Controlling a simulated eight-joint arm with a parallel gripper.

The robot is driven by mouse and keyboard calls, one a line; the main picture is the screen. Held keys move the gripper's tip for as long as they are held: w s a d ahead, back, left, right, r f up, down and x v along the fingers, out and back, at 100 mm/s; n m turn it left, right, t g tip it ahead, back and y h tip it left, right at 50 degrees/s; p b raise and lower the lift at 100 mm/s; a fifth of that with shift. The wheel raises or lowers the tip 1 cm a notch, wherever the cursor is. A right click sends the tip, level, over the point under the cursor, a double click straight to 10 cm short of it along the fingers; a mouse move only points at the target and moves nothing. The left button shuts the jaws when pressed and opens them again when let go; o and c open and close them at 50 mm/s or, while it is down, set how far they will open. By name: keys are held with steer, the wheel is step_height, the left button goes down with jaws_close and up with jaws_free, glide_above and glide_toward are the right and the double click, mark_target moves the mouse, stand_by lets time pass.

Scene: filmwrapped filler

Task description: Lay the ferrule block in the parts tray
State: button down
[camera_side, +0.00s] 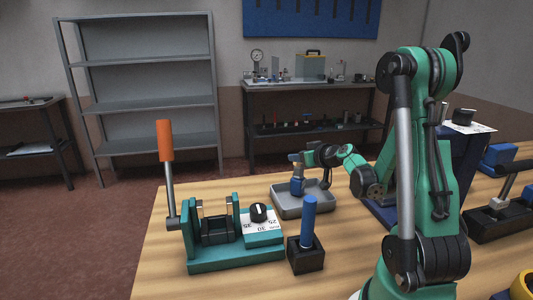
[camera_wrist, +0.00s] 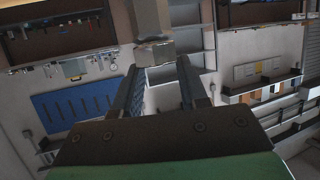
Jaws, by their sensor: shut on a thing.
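My gripper (camera_side: 303,159) is in the side view, reaching left over the grey parts tray (camera_side: 309,211). In the wrist view its two dark fingers (camera_wrist: 160,66) close on a beige-grey block (camera_wrist: 150,18) with a paler end piece between the fingertips. I take this to be the ferrule block. In the side view only a small brownish part of it (camera_side: 295,158) shows at the fingertips. A small blue piece (camera_side: 298,186) shows below it, within the tray's outline. I cannot tell whether it belongs to the held thing, or whether anything touches the tray floor.
A green fixture (camera_side: 235,262) with an upright orange-handled lever (camera_side: 166,141) stands left of the tray. A black block with a blue peg (camera_side: 309,219) stands in front of it. A black holder (camera_side: 497,221) is at the right. The wooden table's left front is clear.

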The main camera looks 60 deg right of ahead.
steer(key=shift+f, duration=0.1)
steer(key=shift+c, duration=2.4)
jaws_free()
steer(key=shift+s, duration=0.1)
steer(key=v, duration=0.7)
steer(key=shift+a, duration=0.15)
